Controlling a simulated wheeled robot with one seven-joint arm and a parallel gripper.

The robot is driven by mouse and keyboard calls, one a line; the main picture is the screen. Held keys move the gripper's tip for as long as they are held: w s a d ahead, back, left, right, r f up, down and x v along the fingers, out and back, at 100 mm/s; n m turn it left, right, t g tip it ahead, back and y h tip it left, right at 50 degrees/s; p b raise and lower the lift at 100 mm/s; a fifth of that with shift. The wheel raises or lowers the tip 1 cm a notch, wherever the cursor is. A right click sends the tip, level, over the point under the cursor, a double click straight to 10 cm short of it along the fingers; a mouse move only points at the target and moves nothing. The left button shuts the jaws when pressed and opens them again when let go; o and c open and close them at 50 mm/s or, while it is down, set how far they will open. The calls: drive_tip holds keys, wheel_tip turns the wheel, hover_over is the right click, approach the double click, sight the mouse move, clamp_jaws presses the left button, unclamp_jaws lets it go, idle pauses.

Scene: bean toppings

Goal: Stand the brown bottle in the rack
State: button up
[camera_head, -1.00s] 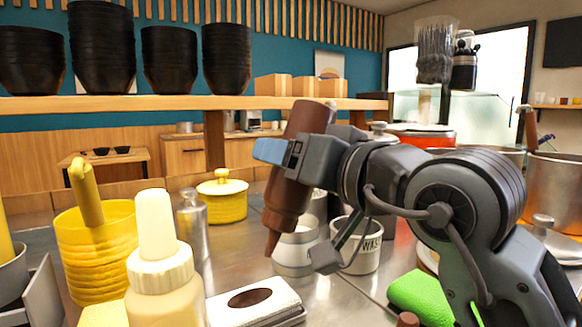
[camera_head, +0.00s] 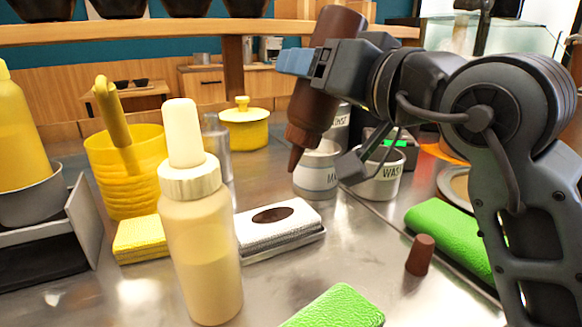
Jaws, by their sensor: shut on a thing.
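My gripper (camera_head: 308,65) is shut on the brown bottle (camera_head: 312,112) and holds it above the counter. The bottle is tilted, with its pointed nozzle down and to the left, in front of the grey-white labelled cups. Part of its body is hidden behind the gripper. At the left edge stands a grey metal rack (camera_head: 86,222) with an open dark slot. A yellow bottle (camera_head: 20,135) stands nozzle up in a grey round holder at this rack. The brown bottle is well to the right of the rack, apart from it.
A cream bottle (camera_head: 200,245) stands in front, between rack and gripper. A brown cap (camera_head: 420,255) and green cloths (camera_head: 452,235) lie at right. Bare counter shows in the middle.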

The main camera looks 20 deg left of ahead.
sight(315, 30)
drive_tip(key=shift+r+p, duration=1.25)
drive_tip(key=shift+r, duration=1.3)
